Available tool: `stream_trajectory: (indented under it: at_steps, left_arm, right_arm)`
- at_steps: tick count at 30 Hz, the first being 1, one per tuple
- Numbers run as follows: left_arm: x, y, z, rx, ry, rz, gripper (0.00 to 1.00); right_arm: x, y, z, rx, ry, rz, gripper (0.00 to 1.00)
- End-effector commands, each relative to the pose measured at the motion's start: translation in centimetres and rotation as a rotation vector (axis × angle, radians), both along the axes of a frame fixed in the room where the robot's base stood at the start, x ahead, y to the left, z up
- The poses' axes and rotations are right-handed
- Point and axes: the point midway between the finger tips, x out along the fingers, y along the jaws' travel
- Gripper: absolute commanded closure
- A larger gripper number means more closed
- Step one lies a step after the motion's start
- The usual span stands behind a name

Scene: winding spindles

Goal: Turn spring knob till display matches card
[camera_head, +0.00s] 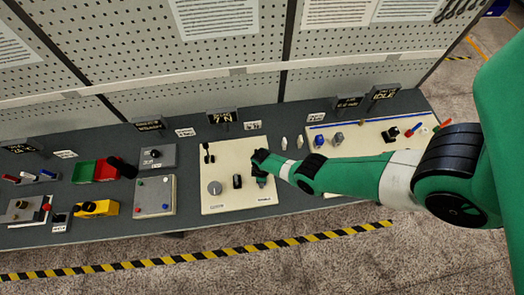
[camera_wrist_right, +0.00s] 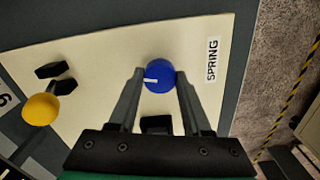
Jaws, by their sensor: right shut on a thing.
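The blue spring knob (camera_wrist_right: 159,76) sits on the cream panel (camera_wrist_right: 110,45) beside a label reading SPRING (camera_wrist_right: 212,60). Its white mark points left in the right wrist view. My right gripper (camera_wrist_right: 159,82) is shut on the knob, one finger on each side. In the head view, my right gripper (camera_head: 262,176) is over the right part of the cream panel (camera_head: 225,158) and hides most of the knob. A black display (camera_head: 223,117) with lit characters stands behind the panel. A white card (camera_head: 253,126) is beside it. I cannot read either surely. My left gripper is not in view.
A grey round knob (camera_head: 214,187) and a black block (camera_head: 237,181) are left of my gripper. A yellow knob (camera_wrist_right: 41,109) shows in the right wrist view. Other panels with switches stand along the bench on both sides, and a pegboard (camera_head: 140,45) rises behind.

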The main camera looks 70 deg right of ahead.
Motion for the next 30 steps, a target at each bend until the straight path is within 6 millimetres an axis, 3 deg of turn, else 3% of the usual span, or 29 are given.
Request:
stream_trajectory:
  at_steps: [18,30]
  left_arm:
    - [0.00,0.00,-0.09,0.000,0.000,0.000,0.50]
    - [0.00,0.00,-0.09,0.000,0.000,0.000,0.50]
  right_arm:
    - [-0.03,-0.03,-0.14,-0.001,-0.002,-0.567,1.00]
    - [-0.03,-0.03,-0.15,-0.001,-0.002,-0.784,1.00]
